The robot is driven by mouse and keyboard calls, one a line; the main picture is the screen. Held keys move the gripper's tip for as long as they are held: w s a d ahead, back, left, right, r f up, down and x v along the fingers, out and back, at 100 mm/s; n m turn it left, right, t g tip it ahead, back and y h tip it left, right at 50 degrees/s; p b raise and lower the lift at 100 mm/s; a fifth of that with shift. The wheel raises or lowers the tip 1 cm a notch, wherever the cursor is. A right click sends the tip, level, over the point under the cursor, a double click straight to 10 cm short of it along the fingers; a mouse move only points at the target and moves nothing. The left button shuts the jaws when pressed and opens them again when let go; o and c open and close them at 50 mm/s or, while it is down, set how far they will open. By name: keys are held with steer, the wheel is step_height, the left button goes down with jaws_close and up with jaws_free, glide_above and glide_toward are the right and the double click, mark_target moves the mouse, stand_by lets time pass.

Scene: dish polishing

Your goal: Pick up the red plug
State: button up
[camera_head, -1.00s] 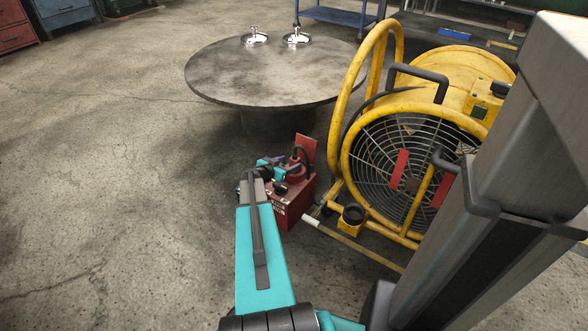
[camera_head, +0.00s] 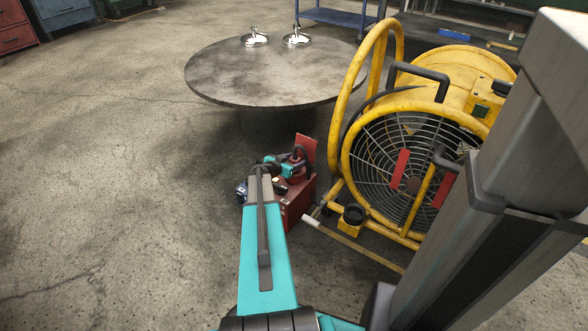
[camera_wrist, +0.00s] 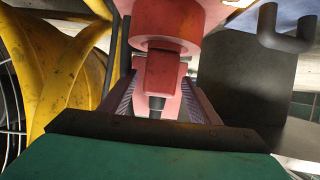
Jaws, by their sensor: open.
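The red plug (camera_wrist: 167,25) shows large at the top middle of the wrist view, with a round body and a narrower lower part above a black piece. My gripper (camera_wrist: 162,84) is open, with one finger on each side of the plug's narrower part. I cannot tell whether either finger touches it. In the head view, my gripper (camera_head: 288,168) is at the red box (camera_head: 298,203), which has an upright red panel. My own arm partly hides the box and the plug there.
A large yellow fan (camera_head: 415,228) with a tubular frame stands close to the right of the box. A round grey table (camera_head: 240,80) with two shiny metal pieces (camera_head: 296,38) on it stands behind. The concrete floor at left is clear.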

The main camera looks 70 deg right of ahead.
steer(key=c, duration=1.3)
steer(key=shift+r, duration=0.1)
steer(key=shift+r+p, duration=1.25)
steer(key=shift+r, duration=3.7)
